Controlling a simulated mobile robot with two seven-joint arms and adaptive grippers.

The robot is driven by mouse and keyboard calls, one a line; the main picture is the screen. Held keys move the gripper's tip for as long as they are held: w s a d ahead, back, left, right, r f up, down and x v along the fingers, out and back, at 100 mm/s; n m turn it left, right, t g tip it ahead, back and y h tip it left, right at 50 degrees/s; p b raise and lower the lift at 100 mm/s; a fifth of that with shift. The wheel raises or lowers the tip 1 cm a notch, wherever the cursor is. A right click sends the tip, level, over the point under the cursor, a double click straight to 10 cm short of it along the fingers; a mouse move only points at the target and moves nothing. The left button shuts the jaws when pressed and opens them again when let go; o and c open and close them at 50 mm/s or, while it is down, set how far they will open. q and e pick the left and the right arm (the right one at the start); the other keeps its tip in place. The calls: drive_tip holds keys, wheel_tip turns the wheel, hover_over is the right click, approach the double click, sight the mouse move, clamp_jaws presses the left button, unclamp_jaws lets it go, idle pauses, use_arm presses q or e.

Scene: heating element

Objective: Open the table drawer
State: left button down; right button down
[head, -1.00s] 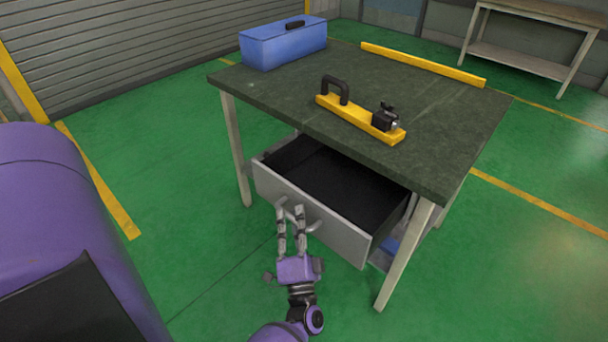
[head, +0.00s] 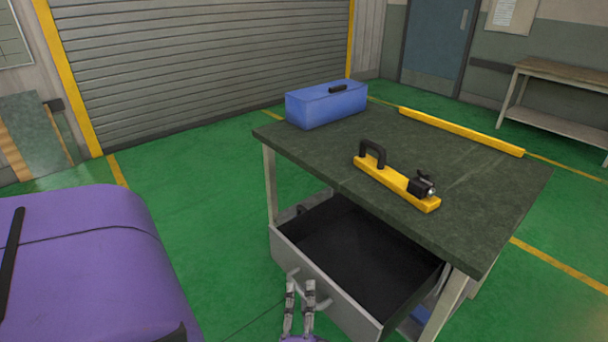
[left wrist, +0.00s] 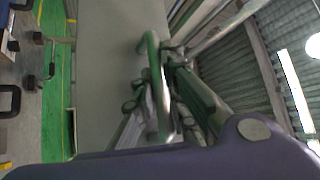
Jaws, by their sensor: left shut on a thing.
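The table drawer (head: 322,283) is pulled well out from under the dark green tabletop (head: 460,210). Its black inside looks empty where it shows. A metal bar handle (head: 318,297) is on its front. My left gripper (head: 300,288) is at the handle, its fingers shut on it. The left wrist view shows the handle (left wrist: 154,75) up close among the fingers, against the grey drawer front (left wrist: 103,60). My right gripper is in neither view.
On the tabletop are a blue toolbox (head: 325,105), a yellow tool with a black handle (head: 395,185) and a long yellow bar (head: 460,132). A wooden-topped bench (head: 560,75) stands at the back right. Green floor is clear left of the table.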

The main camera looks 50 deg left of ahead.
use_arm(q)
drive_tip(key=c, duration=2)
unclamp_jaws()
drive_tip(key=shift+d+f, duration=0.1)
drive_tip(key=shift+f, duration=0.1)
drive_tip(key=shift+c, duration=0.2)
drive_tip(key=shift+r, duration=0.1)
drive_tip(key=v, duration=1.2)
drive_tip(key=shift+d, duration=0.1)
